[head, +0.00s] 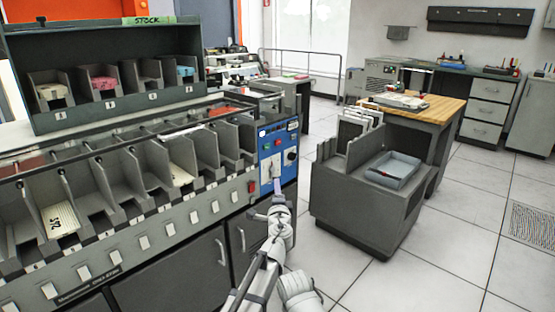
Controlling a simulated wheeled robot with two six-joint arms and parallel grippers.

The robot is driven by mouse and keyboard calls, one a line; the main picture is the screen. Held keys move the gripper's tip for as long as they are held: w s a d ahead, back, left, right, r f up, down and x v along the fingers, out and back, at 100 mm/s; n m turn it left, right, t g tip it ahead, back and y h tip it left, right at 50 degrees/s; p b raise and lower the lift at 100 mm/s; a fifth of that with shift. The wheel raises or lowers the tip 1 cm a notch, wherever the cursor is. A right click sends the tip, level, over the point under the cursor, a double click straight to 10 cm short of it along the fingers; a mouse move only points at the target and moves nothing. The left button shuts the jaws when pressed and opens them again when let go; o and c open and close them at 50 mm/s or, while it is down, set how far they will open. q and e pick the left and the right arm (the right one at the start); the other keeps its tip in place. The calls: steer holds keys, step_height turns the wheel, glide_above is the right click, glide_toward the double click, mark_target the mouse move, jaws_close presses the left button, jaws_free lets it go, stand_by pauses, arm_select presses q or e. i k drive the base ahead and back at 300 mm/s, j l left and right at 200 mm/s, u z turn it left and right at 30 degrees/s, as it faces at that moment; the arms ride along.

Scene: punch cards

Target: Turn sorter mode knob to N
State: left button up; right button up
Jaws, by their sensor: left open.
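The sorter (150,200) is a long grey machine with a row of card pockets along the left. Its blue control panel (264,182) is at the right end. A dark round knob (291,156) sits on the right part of the panel; its pointer and lettering are too small to read. My left gripper (277,188) is open, in front of the panel's lower part, below and left of the knob. It appears empty, and I cannot tell whether it touches the panel. My right gripper is not in view.
A grey card cart (340,205) with a tray (393,169) stands close on the right, beside a wood-topped desk (440,107). The tiled floor (440,260) is clear at the front right.

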mark_target(291, 156)
steer(key=i+l+z, duration=0.2)
steer(key=i+l, duration=0.8)
steer(key=l, duration=0.1)
